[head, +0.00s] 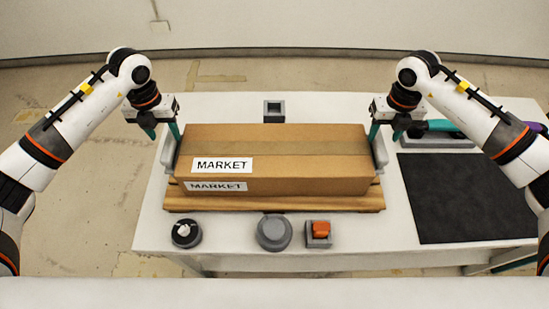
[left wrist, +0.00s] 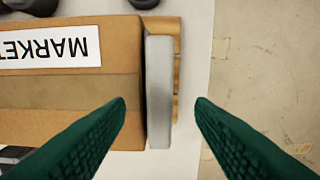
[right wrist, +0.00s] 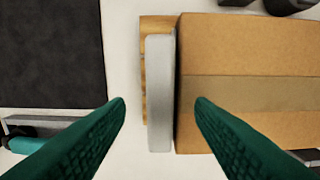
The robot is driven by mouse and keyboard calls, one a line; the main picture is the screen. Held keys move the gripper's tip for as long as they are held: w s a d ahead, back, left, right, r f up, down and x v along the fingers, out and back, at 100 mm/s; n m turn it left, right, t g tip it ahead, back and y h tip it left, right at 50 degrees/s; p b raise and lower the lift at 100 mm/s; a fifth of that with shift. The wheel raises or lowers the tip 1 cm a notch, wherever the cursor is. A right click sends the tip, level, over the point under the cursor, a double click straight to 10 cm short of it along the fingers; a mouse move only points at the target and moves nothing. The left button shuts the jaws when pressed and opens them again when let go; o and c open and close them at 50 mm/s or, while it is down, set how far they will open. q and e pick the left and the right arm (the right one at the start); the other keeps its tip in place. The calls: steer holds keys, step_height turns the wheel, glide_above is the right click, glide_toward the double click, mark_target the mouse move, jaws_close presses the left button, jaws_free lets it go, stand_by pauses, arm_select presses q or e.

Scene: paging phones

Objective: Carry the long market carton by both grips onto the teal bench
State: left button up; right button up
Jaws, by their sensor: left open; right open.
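The long brown market carton (head: 275,160) lies on a wooden board (head: 280,203) on a white table, its MARKET label facing front. It has a pale grey grip at each end. My left gripper (head: 160,134) is open at the carton's left end. In the left wrist view, its green fingers (left wrist: 160,103) lie on either side of the left grip (left wrist: 159,90), not closed on it. My right gripper (head: 384,133) is open at the right end. In the right wrist view, its fingers (right wrist: 160,103) lie on either side of the right grip (right wrist: 159,90). No teal bench is clearly visible.
A dark mat (head: 465,198) lies right of the carton. A grey holder with a teal and purple item (head: 440,126) is behind it. A dial (head: 187,232), a grey disc (head: 274,232) and an orange switch (head: 320,229) sit along the front. A small grey box (head: 274,111) stands behind.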

mark_target(169, 141)
arm_select(q)
steer(key=shift+f, duration=1.7)
arm_select(e)
steer(key=shift+f, duration=1.7)
arm_select(q)
steer(key=shift+c, duration=0.6)
arm_select(e)
steer(key=shift+c, duration=0.6)
arm_select(q)
jaws_close()
arm_select(e)
jaws_close()
arm_select(q)
steer(key=shift+w+r, duration=0.1)
arm_select(e)
steer(key=shift+w+r, duration=0.1)
